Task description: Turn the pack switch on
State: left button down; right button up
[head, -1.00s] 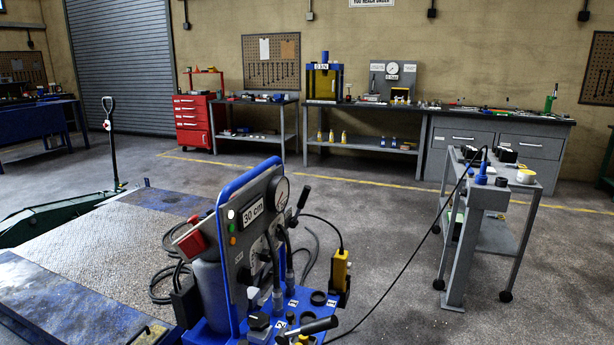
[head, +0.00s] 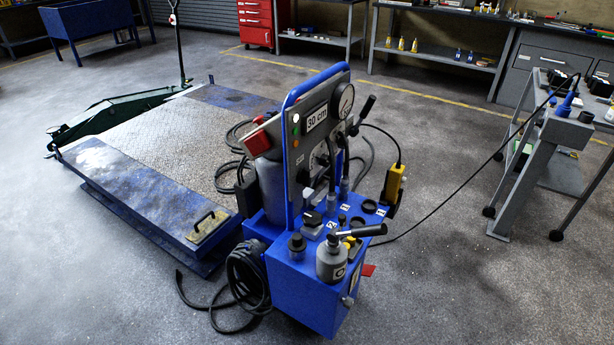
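The blue hydraulic power pack (head: 305,287) stands on the floor in the middle of the head view. Its upright grey panel (head: 318,138) carries a "30 cm" label (head: 317,117), a round gauge (head: 346,101), small indicator lights and black levers. A red part (head: 256,141) sits at the panel's left edge, above a grey cylinder. A grey block with a black knob (head: 311,220) is on the pack's top. I cannot tell which part is the switch. Neither of my grippers is in view.
A low blue platform (head: 150,195) with a tread-plate top lies left of the pack, a green trolley jack (head: 120,112) behind it. Black hoses (head: 243,285) coil on the floor. A grey trolley (head: 530,170) stands right, a cable running from it. The floor at front right is clear.

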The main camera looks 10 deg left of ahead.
aim_at(304, 175)
jog(key=u, duration=0.55)
jog(key=i+l+u, duration=0.15)
jog(key=l+u, duration=0.3)
jog(key=i+l+u, duration=0.1)
jog(key=l+u, duration=0.2)
jog(key=u, duration=0.15)
jog(key=l+u, duration=0.45)
